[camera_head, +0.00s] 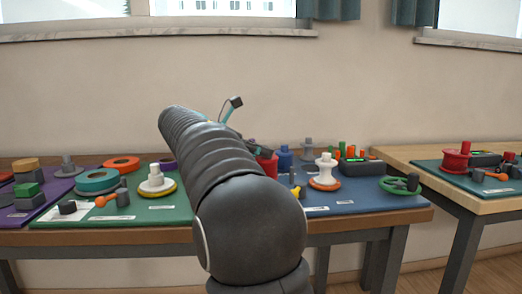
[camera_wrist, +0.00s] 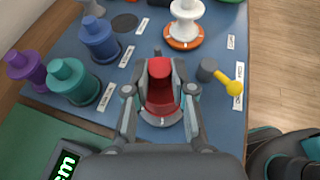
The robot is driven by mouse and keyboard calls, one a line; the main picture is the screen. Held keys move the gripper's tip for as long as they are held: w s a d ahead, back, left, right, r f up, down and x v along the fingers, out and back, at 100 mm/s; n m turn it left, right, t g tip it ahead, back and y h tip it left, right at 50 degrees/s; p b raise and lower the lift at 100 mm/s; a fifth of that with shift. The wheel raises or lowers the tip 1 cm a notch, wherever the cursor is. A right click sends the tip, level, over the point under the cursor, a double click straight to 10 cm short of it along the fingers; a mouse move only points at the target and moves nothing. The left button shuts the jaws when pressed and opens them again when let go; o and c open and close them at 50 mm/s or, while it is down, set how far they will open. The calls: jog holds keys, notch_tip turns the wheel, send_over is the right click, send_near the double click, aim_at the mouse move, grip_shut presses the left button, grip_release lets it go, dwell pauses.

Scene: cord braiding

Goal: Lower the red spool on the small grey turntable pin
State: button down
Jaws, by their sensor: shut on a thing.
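The red spool (camera_wrist: 160,85) is between the two fingers of my gripper (camera_wrist: 160,98) in the wrist view, and the gripper is shut on it. A light grey disc, the small turntable (camera_wrist: 162,121), shows directly below the spool. Its pin is hidden behind the spool. I cannot tell whether the spool touches the disc or hangs just above it. In the head view the red spool (camera_head: 268,166) shows only in part beside my arm, which hides the gripper's fingers.
A grey post with a yellow lever (camera_wrist: 234,88) stands close to my right finger.

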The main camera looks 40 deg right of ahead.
jog(key=shift+f, duration=0.8)
jog(key=c, duration=0.9)
grip_release()
notch_tip(320, 180, up, 6)
jog(key=p, duration=0.5)
jog(key=shift+f, duration=0.2)
jog(key=shift+r, duration=1.15)
